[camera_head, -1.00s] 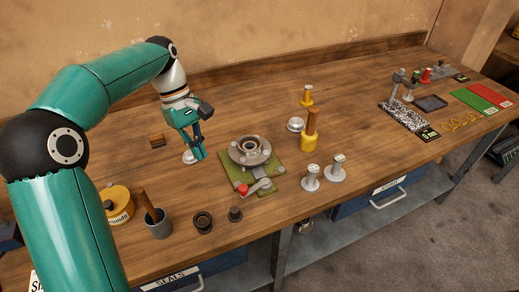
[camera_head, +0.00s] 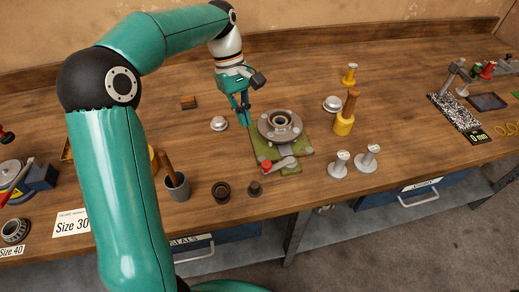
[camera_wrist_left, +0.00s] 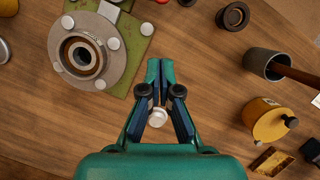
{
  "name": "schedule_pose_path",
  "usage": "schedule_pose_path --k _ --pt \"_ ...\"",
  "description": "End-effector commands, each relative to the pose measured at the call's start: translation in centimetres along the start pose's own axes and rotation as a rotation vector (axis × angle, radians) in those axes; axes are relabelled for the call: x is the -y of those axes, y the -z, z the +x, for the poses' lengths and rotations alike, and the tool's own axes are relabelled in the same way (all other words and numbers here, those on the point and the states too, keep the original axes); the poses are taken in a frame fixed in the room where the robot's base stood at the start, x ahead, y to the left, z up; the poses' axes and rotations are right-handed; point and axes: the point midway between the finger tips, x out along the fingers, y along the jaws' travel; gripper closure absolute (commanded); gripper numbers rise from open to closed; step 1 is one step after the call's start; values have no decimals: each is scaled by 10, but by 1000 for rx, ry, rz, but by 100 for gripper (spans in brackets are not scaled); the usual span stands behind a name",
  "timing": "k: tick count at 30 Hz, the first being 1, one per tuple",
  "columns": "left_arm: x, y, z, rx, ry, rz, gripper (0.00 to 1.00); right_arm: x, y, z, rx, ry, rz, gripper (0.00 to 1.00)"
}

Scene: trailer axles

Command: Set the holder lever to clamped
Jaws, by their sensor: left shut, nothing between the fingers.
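The holder is a green plate (camera_head: 258,150) on the bench with a round grey hub (camera_head: 280,126) on top. Its grey lever (camera_head: 284,163) lies at the plate's front edge, with a red knob (camera_head: 266,167) pointing left. In the left wrist view the hub (camera_wrist_left: 84,54) is at upper left, and only a bit of the red knob shows at the top edge. My left gripper (camera_head: 245,122) is shut and empty, pointing down just left of the hub, behind the lever. In the wrist view its fingertips (camera_wrist_left: 160,66) meet beside the plate. My right gripper is out of view.
A silver cap (camera_head: 219,123) sits left of my left gripper. A grey cup (camera_head: 177,187) with a wooden handle and dark rings (camera_head: 221,191) stand front left. A yellow-based wooden tool (camera_head: 346,116) and silver pegs (camera_head: 367,158) stand to the right.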

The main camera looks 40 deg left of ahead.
Motion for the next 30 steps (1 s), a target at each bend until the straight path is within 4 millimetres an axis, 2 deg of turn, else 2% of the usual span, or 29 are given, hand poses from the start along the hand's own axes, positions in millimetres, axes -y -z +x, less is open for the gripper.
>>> schedule_pose_path --k 3,10,12,18,29,30 --pt "1 0 26 3 5 0 100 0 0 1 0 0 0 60" --pt "1 0 71 3 4 -1 100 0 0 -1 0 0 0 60" --pt "0 -13 74 1 2 4 100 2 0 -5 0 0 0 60" --pt "0 -31 84 0 1 1 100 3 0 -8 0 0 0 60" --pt "0 -36 88 0 -1 -1 100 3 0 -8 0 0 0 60" --pt "0 -40 89 0 -1 0 100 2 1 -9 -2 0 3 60"
